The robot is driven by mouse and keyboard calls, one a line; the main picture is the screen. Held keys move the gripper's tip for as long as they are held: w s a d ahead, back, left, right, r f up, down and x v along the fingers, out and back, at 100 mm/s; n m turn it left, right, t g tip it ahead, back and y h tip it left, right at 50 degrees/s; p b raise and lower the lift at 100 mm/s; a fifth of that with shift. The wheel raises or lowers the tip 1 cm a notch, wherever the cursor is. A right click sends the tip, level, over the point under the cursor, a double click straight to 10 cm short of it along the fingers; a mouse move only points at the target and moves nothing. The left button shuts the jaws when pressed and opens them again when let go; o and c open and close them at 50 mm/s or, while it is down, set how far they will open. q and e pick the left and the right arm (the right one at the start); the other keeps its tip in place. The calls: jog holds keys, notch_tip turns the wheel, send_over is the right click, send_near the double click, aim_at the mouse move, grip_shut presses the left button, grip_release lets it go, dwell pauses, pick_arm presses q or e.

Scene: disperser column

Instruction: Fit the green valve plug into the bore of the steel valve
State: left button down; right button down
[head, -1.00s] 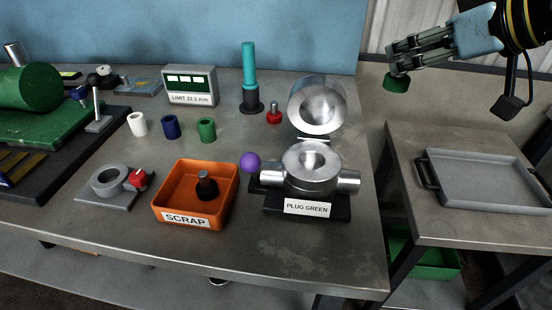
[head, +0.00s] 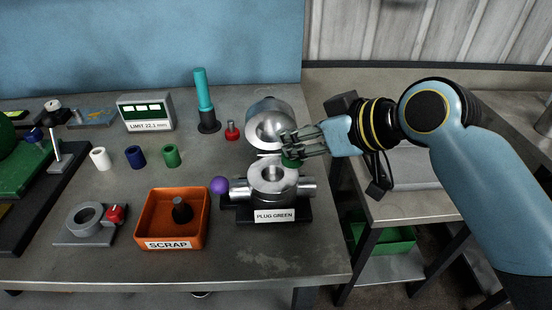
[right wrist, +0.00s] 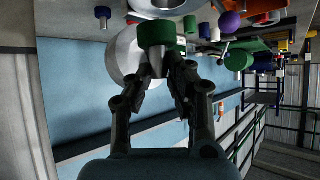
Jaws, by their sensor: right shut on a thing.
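The steel valve (head: 258,188) stands on a black base labelled PLUG GREEN, its round bore facing up. My right gripper (head: 291,151) is shut on the green valve plug (head: 291,162) and holds it just above the valve's far right rim, in front of the steel bonnet. Whether plug and rim touch is hard to tell. In the right wrist view the green plug (right wrist: 157,35) sits at the fingertips with a grey stem between the fingers, and the steel valve (right wrist: 165,8) is beyond it, mostly cut off by the top edge. My left gripper is not in view.
A domed steel part (head: 265,125) with a round opening stands right behind the valve. A purple ball (head: 219,185) is at the valve's left. An orange SCRAP bin (head: 142,232) stands left, with white, blue and green sleeves (head: 171,156) behind it. The bench front is clear.

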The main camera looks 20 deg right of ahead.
jog(key=w+a+f, duration=0.2)
jog(key=a, duration=0.1)
jog(key=shift+w, duration=0.15)
notch_tip(320, 180, down, 4)
jog(key=shift+r+p, duration=0.25)
jog(key=shift+p, duration=0.1)
jog(key=shift+f, duration=0.35)
jog(key=shift+f, duration=0.1)
jog(key=c, duration=1.3)
grip_release()
jog(key=shift+o, duration=0.2)
